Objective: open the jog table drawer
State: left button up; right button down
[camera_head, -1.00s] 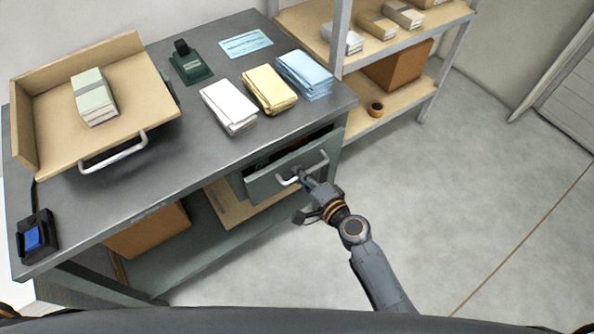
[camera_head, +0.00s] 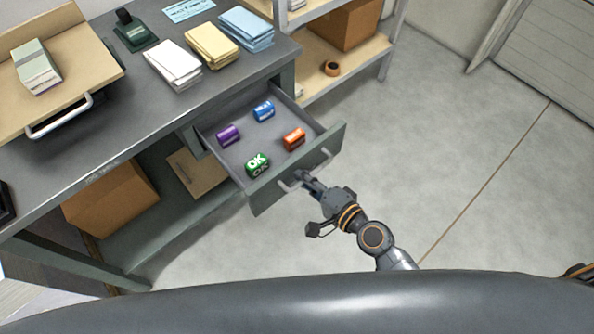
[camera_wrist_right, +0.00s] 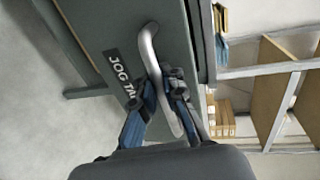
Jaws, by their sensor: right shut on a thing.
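The jog table drawer (camera_head: 262,188) stands well out from under the grey table, with its inside showing. Its silver bar handle (camera_head: 322,160) is on the grey-green front panel. The right wrist view shows the two fingers (camera_wrist_right: 163,92) on either side of the handle bar (camera_wrist_right: 148,48), beside a dark label that reads JOG and is partly covered. My left gripper is not in view.
In the drawer lie purple (camera_head: 228,135), blue (camera_head: 263,110), orange (camera_head: 294,139) and green (camera_head: 257,165) stamps. Paper stacks (camera_head: 212,45) and a wooden tray (camera_head: 88,75) are on the table (camera_head: 150,112). A shelf (camera_head: 352,72) stands behind. The floor (camera_head: 450,130) to the right is clear.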

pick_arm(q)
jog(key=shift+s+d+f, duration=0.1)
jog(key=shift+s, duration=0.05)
pick_arm(e)
jog(key=shift+s+d+r, duration=0.1)
jog(key=shift+s+d, duration=0.2)
jog(key=c, duration=1.7)
grip_release()
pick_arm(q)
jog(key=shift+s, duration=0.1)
pick_arm(e)
jog(key=v, duration=1.2)
